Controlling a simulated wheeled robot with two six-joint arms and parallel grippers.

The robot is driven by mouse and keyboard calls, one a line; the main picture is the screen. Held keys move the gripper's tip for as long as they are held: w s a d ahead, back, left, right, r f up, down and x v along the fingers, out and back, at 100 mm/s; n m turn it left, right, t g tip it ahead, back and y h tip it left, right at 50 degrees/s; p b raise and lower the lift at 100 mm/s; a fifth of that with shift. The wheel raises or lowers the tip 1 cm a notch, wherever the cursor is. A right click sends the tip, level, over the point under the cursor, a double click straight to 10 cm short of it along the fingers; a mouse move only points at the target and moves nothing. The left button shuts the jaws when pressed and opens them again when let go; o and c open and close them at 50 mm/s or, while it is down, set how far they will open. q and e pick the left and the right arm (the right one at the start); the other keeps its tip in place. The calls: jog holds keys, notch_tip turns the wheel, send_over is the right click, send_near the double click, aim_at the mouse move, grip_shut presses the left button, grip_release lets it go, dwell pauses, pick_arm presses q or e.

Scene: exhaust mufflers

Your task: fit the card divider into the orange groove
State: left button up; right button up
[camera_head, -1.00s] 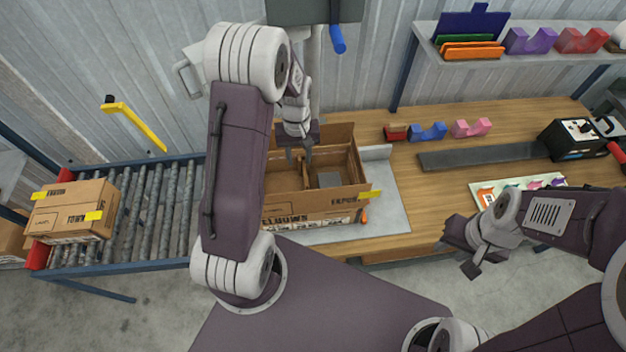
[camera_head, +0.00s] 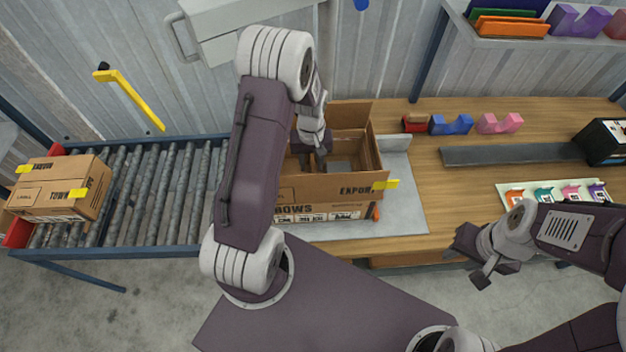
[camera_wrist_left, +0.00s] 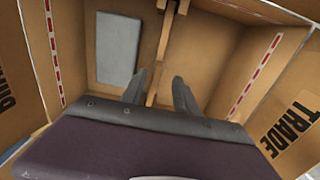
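An open cardboard box (camera_head: 330,188) stands on the grey plate at the table's left. My left gripper (camera_head: 313,160) points down into it. In the left wrist view, my left gripper's fingers (camera_wrist_left: 158,90) are apart, on either side of a thin brown cardboard strip (camera_wrist_left: 165,45) standing in the box, which looks like the card divider. Gaps show beside the strip; its lower end is hidden by my gripper. A small orange piece (camera_head: 376,213) sits by the box's front right corner; I cannot tell whether it has a groove. My right gripper (camera_head: 470,262) is open and empty before the table.
A grey flat block (camera_wrist_left: 117,48) lies in the box. Red, blue (camera_head: 451,124) and pink notched blocks stand behind. A dark bar (camera_head: 510,155) and a tray of coloured cards (camera_head: 556,193) lie right. A closed carton (camera_head: 62,187) rests on the roller conveyor (camera_head: 150,195).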

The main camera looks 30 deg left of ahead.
pick_arm(q)
jog(key=shift+w+f, duration=0.25)
jog(key=shift+f, duration=0.35)
notch_tip(320, 180, down, 5)
jog(key=shift+w+d+f+p, duration=0.1)
jog(key=shift+p, duration=0.5)
grip_shut()
